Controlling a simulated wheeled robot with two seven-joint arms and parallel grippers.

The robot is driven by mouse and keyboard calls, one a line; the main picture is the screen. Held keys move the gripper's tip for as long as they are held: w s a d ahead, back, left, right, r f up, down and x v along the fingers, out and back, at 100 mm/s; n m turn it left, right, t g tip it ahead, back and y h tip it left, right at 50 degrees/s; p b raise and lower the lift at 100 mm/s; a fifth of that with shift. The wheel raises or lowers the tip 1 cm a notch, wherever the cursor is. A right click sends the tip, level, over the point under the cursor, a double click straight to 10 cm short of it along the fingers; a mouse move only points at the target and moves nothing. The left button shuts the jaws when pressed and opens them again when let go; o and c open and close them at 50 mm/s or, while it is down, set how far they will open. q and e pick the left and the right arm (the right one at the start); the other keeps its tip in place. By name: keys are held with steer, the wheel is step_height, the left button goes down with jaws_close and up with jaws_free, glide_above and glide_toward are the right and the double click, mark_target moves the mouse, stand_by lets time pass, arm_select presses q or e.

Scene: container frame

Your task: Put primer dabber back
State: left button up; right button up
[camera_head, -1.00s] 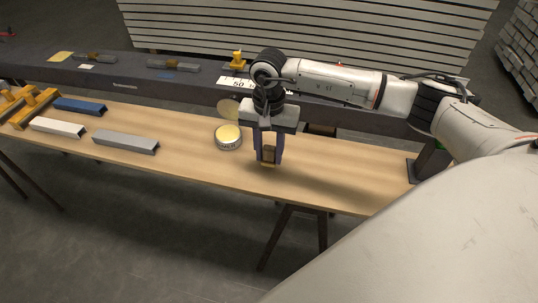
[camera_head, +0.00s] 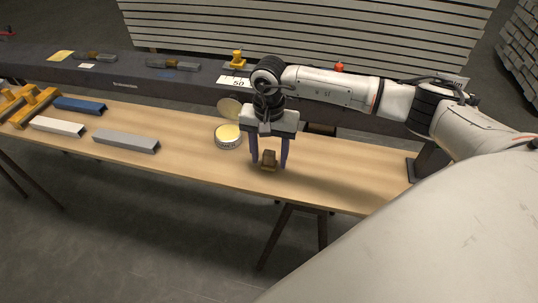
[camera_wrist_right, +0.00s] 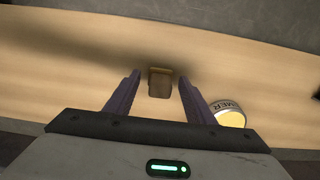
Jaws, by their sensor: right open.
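The primer dabber, a small brown block with a lighter base (camera_head: 268,160), is on the wooden table near its front edge. My right gripper (camera_head: 269,162) is open, with one finger on each side of the dabber and a gap on both sides. The right wrist view also shows the dabber (camera_wrist_right: 160,83) between the two spread fingers (camera_wrist_right: 158,80). An open round primer tin (camera_head: 228,143) with a yellow top stands left of the gripper, and its label partly shows in the right wrist view (camera_wrist_right: 229,108). My left gripper is not in view.
A round lid-like disc (camera_head: 229,108) is behind the tin. Grey (camera_head: 126,142), white (camera_head: 58,126) and blue (camera_head: 79,105) channel pieces lie to the left. A dark rail (camera_head: 125,78) runs behind the table. The table right of the dabber is clear.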

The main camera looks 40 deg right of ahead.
mark_target(268, 153)
step_height(268, 153, up, 11)
steer(key=b, duration=0.2)
steer(key=s+a+f+m+g+y, duration=0.1)
steer(key=s+a+m+y, duration=0.2)
steer(key=a, duration=0.6)
steer(key=s+a+f+m+y, duration=0.1)
steer(key=s+a+y, duration=0.1)
steer(key=a+y, duration=0.5)
steer(key=s+a+f+m+g+y, duration=0.1)
steer(key=s+a+y, duration=0.15)
steer(key=a, duration=0.75)
steer(key=a+r+m+t+y, duration=0.4)
steer(key=a+r+m+y, duration=0.15)
steer(key=m, duration=0.45)
steer(key=w+d+f+m+t+h, duration=0.2)
steer(key=d+f+m+t+h, duration=0.4)
steer(key=m, duration=1)
steer(key=w+d+f+m+t+h, duration=0.35)
steer(key=f+m+t, duration=0.35)
steer(key=m, duration=0.8)
steer(key=s+d+f+m+g+h, duration=0.3)
steer(key=s+d+f+m, duration=0.1)
steer(key=s+f+m, duration=0.3)
steer(key=s+d+f+m+g+h, duration=0.3)
steer(key=s+f+m, duration=0.4)
steer(key=s+f, duration=0.4)
steer(key=shift+d+f+g+p, duration=0.3)
steer(key=shift+d+f, duration=0.05)
steer(key=shift+d, duration=0.4)
